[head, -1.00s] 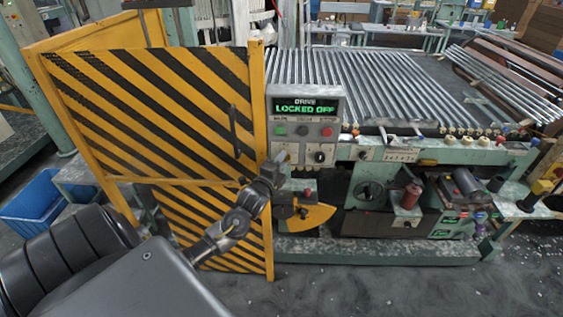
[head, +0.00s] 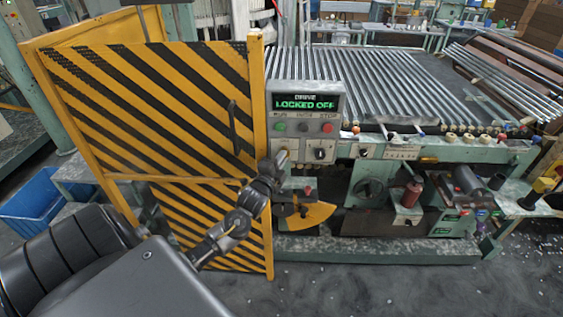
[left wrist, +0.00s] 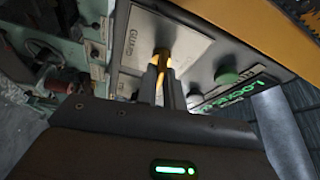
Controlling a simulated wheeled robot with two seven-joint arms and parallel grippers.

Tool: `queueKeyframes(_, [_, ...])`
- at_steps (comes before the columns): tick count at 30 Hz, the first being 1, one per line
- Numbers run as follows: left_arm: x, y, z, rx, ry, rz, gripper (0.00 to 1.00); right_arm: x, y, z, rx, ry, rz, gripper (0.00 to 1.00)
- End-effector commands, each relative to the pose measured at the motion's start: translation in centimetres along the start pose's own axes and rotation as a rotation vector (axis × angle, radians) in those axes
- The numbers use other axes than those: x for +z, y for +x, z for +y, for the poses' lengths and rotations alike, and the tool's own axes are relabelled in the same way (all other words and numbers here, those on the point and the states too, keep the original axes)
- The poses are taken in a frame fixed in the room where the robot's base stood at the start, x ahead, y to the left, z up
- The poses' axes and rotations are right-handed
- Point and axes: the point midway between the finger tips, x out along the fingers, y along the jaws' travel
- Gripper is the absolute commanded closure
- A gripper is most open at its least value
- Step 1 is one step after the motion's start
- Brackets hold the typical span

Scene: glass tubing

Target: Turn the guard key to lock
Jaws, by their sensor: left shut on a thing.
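The control panel (head: 303,118) stands at the right edge of the striped guard door, and its display (head: 306,103) reads "DRIVE LOCKED OFF" in green. In the left wrist view the plate labelled "GUARD" (left wrist: 137,45) carries a brass-coloured key (left wrist: 163,57). My left gripper (left wrist: 162,78) is shut on the key, its fingers pointing at the plate. In the head view my left gripper (head: 277,160) reaches the panel's lower left and hides the key there. The key's exact turn angle is hard to tell. My right gripper is not in view.
The yellow and black guard door (head: 150,110) stands closed left of the panel. A black rotary knob (head: 320,154) sits right of my gripper, below the red stop button (head: 327,128). Glass tubes lie on the bed (head: 380,85) behind. A blue bin (head: 35,195) stands at far left.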

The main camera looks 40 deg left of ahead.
Motion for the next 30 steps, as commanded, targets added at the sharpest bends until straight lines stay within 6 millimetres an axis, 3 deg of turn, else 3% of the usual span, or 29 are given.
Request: queueKeyframes(30, [-0.4, 0.2, 1.1, -0.368, -0.888, -0.001, 1.0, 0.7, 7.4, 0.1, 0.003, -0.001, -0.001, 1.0])
